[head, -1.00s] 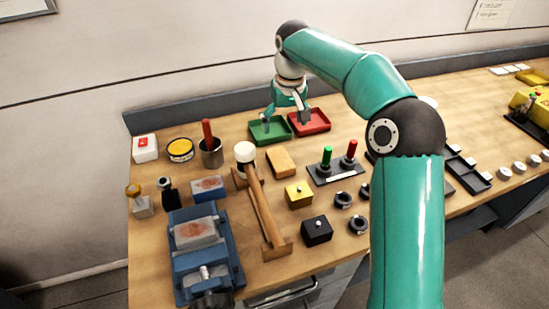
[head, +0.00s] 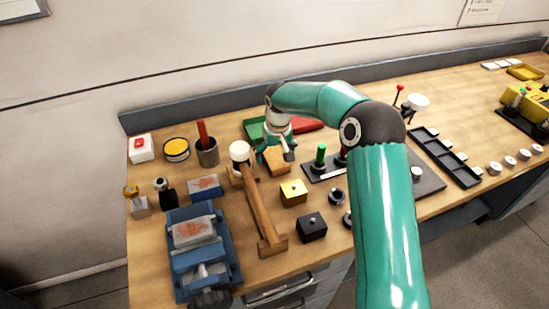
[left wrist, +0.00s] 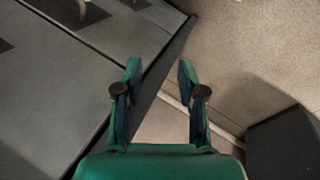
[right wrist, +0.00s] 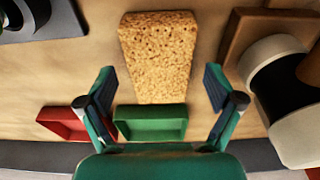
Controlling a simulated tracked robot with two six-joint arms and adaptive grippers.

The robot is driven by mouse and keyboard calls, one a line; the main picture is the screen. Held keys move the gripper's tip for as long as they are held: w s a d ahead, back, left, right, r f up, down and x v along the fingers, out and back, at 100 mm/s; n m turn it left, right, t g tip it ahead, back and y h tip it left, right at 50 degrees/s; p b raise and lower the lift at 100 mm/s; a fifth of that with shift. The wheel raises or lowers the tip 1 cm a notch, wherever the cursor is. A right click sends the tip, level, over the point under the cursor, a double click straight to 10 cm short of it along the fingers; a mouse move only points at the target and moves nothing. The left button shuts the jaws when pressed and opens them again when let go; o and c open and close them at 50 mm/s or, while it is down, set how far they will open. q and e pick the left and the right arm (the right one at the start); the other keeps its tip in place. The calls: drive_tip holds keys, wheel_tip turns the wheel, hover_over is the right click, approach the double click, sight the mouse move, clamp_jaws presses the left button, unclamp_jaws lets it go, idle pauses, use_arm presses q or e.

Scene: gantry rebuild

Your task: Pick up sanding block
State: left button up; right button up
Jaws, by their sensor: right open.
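The sanding block, a tan cork-like block (head: 276,166), lies on the bench between the mallet and the small trays. In the right wrist view the block (right wrist: 159,50) shows speckled and lies lengthwise between the fingers, with a gap on each side. My right gripper (head: 276,155) is open and empty, over the block; it also shows in the right wrist view (right wrist: 160,72). In the head view the gripper hides part of the block. My left gripper (left wrist: 159,68) is open and empty, away from the bench items, above dark panels and floor; it is outside the head view.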

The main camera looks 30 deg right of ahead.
sight(274, 156)
drive_tip(key=shift+w+f, duration=0.1)
drive_tip(key=shift+f, duration=0.45)
drive_tip(key=c, duration=1.3)
drive_tip(key=shift+r, duration=0.2)
wheel_tip(274, 156, up, 8)
drive_tip(key=shift+w+r+b, duration=0.1)
drive_tip(key=shift+r+b, duration=0.15)
drive_tip(key=shift+b, duration=0.2)
wheel_tip(274, 156, up, 11)
drive_tip(key=p, duration=0.1)
